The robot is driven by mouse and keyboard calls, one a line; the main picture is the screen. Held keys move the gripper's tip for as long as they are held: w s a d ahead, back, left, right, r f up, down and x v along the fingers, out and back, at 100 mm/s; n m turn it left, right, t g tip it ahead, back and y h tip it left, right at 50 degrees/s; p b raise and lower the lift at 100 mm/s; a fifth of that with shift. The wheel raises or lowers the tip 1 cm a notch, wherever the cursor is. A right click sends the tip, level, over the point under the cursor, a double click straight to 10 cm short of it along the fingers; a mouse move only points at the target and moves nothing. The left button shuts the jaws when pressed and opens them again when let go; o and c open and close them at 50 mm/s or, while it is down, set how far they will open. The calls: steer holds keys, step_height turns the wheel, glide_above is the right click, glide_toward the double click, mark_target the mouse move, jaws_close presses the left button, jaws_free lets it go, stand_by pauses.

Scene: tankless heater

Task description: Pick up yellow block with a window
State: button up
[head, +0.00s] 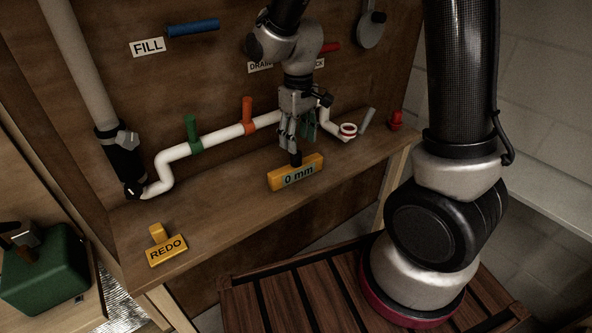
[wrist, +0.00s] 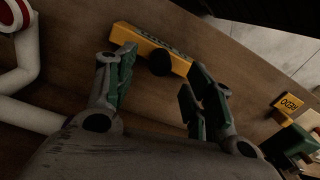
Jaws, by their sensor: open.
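The yellow block with a window (head: 282,181) sits on the wooden shelf near its front edge. Its window reads "0 mm", and a dark round knob (wrist: 160,63) is on its side or top. In the wrist view the block (wrist: 136,38) lies slantwise just beyond the fingertips. My gripper (head: 298,143) is open and empty, pointing down just above and behind the block. In the wrist view the fingers of my gripper (wrist: 162,68) stand apart on either side of the knob. I cannot tell whether they touch it.
A white pipe with a green valve handle (head: 192,132) and an orange one (head: 247,112) runs behind the block. A yellow REDO block (head: 165,252) is at the shelf's left. A red item (head: 395,120) is at the right end. The shelf between the yellow blocks is clear.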

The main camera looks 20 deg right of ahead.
mark_target(296, 156)
steer(key=f, duration=0.6)
steer(key=shift+w+a+f, duration=0.2)
steer(key=shift+w+f, duration=0.05)
steer(key=shift+f, duration=0.1)
steer(key=shift+c, duration=0.4)
jaws_close()
step_height(296, 156, up, 10)
steer(key=shift+r, duration=0.1)
